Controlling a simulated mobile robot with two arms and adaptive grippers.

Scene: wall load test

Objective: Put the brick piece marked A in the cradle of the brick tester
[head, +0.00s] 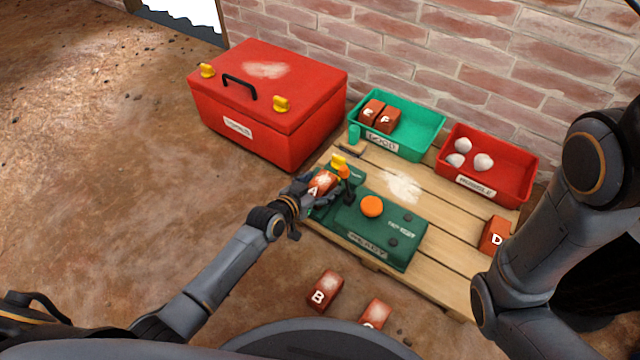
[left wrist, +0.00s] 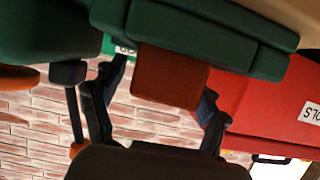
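The brick piece marked A (head: 322,183) is reddish, with its letter facing up, at the left end of the green brick tester (head: 380,228). My left gripper (head: 308,190) has its fingers on both sides of this piece and seems shut on it. In the left wrist view, the piece (left wrist: 170,75) shows between the two fingers (left wrist: 165,85), against the tester's green body (left wrist: 210,35). The piece and fingers hide the cradle, so I cannot tell whether the piece touches it. My right gripper is not in view; only my right arm shows.
The tester stands on a wooden pallet (head: 455,270) with an orange button (head: 372,206). Behind are a green tray (head: 425,125) with bricks E and F, and a red rubble tray (head: 515,185). A red toolbox (head: 265,105) stands left. Brick D (head: 494,236) lies right, brick B (head: 325,291) in front.

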